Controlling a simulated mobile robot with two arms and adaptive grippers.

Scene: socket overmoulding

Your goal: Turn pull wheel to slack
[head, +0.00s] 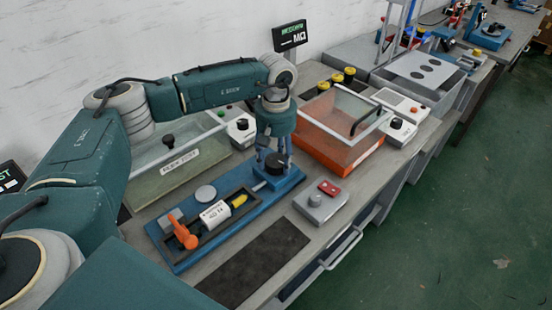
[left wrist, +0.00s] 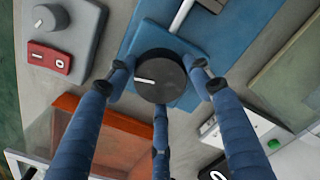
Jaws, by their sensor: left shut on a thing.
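The pull wheel (head: 277,166) is a black round knob at the right end of a blue fixture plate (head: 190,255). In the left wrist view the wheel (left wrist: 165,88) shows a white mark pointing left. A metal rod (left wrist: 182,16) runs from its block along the plate. My left gripper (head: 273,158) reaches down from above with its blue fingers around the wheel, and is shut on it. In the wrist view the fingers of my left gripper (left wrist: 160,82) stand around the wheel's rim. My right gripper is not in view.
The plate bears an orange lever (head: 183,232), a white labelled part (head: 214,213) and a yellow piece (head: 239,200). A grey box with a red switch (head: 329,188) stands right. A lidded orange bin (head: 325,150) and a glass-covered tank (head: 160,185) flank the gripper closely. A dark mat (head: 255,265) lies in front.

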